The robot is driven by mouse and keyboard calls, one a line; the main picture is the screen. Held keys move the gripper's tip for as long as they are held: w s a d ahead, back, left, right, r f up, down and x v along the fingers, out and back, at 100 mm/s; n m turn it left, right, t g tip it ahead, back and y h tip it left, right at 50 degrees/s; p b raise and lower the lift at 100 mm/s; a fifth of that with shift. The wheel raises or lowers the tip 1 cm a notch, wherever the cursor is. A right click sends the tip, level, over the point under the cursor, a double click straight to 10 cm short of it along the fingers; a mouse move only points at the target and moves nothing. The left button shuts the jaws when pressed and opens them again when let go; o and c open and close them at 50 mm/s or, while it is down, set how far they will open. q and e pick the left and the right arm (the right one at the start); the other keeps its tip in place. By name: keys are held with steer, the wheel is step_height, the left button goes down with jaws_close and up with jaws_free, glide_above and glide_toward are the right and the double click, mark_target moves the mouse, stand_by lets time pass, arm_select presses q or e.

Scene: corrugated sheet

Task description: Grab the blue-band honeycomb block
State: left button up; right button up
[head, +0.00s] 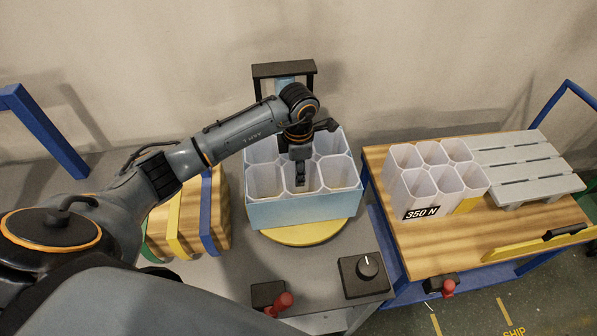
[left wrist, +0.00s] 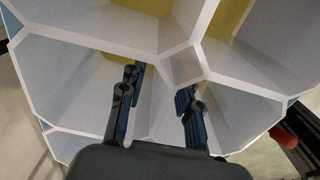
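The blue-band honeycomb block (head: 305,211) is a white open-celled block with a light blue band around its lower side. It stands on a round yellow plate in the middle of the head view. My left gripper (head: 299,180) points down into the block's middle from above. In the left wrist view, the gripper (left wrist: 160,85) has its two fingers apart, reaching down among the white cell walls of the block (left wrist: 75,85), with a wall showing between them. I cannot tell whether the fingers touch it. My right gripper is not in view.
A second white honeycomb block (head: 437,183), labelled 350 N with a yellow patch, stands on the wooden table (head: 428,246) at right, beside a grey slatted pallet (head: 525,165). A wooden block with coloured straps (head: 208,215) is left. A knob box (head: 364,273) and red-handled lever (head: 278,304) are in front.

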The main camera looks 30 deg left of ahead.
arm_select(q)
steer(key=shift+f, duration=0.55)
jaws_close()
steer(key=shift+w+r, duration=0.1)
steer(key=shift+r, duration=0.05)
